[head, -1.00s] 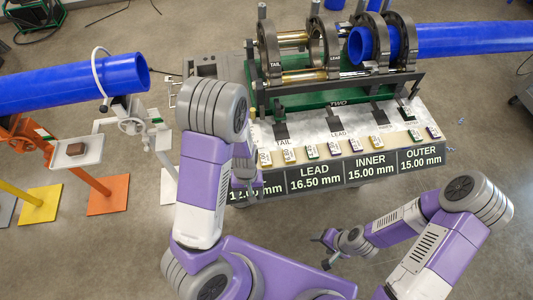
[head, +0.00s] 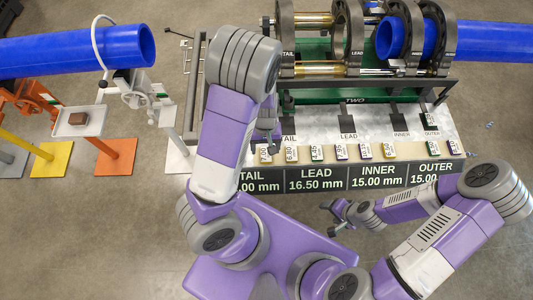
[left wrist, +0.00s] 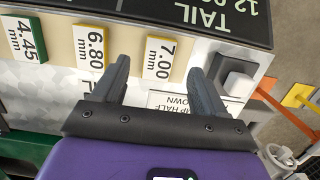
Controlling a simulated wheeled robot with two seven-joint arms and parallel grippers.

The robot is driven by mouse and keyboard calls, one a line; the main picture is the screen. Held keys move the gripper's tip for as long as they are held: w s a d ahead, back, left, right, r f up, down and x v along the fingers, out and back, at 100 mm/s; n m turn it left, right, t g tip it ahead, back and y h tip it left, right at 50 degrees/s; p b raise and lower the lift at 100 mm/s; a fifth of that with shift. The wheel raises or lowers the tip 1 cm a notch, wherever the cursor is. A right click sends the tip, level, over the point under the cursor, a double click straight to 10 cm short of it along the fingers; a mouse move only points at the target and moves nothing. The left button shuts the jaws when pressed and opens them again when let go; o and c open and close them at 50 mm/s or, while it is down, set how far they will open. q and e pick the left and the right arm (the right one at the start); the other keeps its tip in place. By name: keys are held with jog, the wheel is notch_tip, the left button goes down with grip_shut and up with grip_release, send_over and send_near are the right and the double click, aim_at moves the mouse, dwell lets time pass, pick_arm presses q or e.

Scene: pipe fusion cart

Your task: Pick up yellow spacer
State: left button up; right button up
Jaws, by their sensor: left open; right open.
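A yellow-edged spacer marked 7.00 mm (left wrist: 159,57) lies on the cart's sloping panel, and it also shows at the row's left end in the head view (head: 265,154). A second yellow-edged spacer marked 6.80 mm (left wrist: 91,46) lies beside it, also in the head view (head: 291,154). Another yellow spacer (head: 389,151) lies further right. My left gripper (left wrist: 158,68) is open and empty, its fingertips on either side of the 7.00 mm spacer in the picture; contact cannot be told. In the head view my left gripper (head: 267,142) is partly hidden by its arm. My right gripper (head: 331,218) is open and empty before the cart.
A green-edged spacer marked 4.45 mm (left wrist: 28,40) and purple-edged ones (head: 340,152) share the row. The label board (head: 316,180) runs along the panel's front edge. The clamp rings (head: 347,30) and blue pipe (head: 490,40) stand behind. Open floor lies in front.

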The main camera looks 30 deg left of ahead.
aim_at(266, 154)
pick_arm(q)
notch_tip(266, 154, down, 4)
jog(key=shift+d+r+b, duration=0.1)
jog(key=shift+r+b, duration=0.15)
jog(key=shift+b, duration=0.1)
jog(key=c, duration=1.1)
